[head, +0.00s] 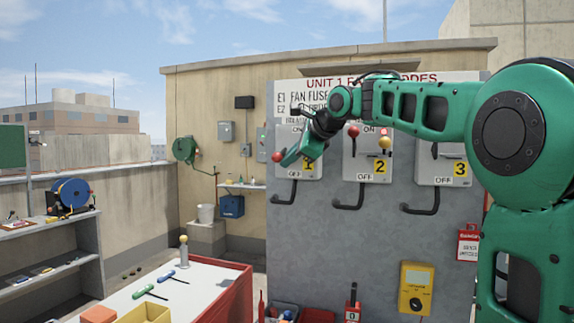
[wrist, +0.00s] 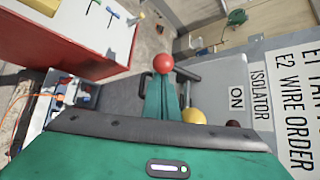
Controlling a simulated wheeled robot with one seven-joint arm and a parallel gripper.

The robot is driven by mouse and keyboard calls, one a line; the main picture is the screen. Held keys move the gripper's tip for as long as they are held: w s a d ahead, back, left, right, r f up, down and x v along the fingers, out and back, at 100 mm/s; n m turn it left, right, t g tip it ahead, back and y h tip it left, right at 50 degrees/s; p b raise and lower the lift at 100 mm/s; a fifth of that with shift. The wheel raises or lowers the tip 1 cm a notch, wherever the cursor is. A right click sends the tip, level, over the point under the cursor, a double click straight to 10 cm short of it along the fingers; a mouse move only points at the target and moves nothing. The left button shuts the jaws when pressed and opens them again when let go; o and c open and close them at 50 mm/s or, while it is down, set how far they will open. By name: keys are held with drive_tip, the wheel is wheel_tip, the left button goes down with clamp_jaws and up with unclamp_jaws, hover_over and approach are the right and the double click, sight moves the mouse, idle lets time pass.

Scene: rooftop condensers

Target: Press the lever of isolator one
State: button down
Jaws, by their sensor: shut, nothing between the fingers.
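Isolator one is a grey box (head: 313,170) on the panel with a yellow "1" label, ON at its top and OFF at its bottom. A red ball knob (head: 277,157) shows at its left side, just beyond the tips of my gripper (head: 287,158). In the wrist view the red knob (wrist: 164,63) sits at the tips of my shut, empty green fingers (wrist: 161,80); I cannot tell whether they touch it. A dark bar runs beside the knob. A yellow ball (wrist: 193,117) shows nearer the box. My arm hides part of isolator one in the head view.
Isolator two (head: 362,165) and isolator three (head: 440,165) sit to the right on the same panel, with dark conduits below. A red-edged workbench (head: 200,290) with tools stands at lower left. A yellow meter (head: 416,288) is low on the panel.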

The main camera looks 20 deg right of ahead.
drive_tip(key=v, duration=1)
drive_tip(key=shift+s+r, duration=0.2)
drive_tip(key=shift+s, duration=0.1)
drive_tip(key=shift+f, duration=0.1)
drive_tip(key=shift+w+d+f+n+t+h, duration=0.1)
drive_tip(key=shift+w+f+t, duration=0.1)
drive_tip(key=shift+f, duration=0.4)
drive_tip(key=shift+w+d+f+n+t+h, duration=0.15)
drive_tip(key=shift+w+f, duration=0.1)
drive_tip(key=shift+f, duration=0.35)
drive_tip(key=shift+w+a+f+n+t+h, duration=0.1)
drive_tip(key=shift+w+f+t, duration=0.1)
drive_tip(key=shift+f, duration=0.4)
drive_tip(key=x, duration=1)
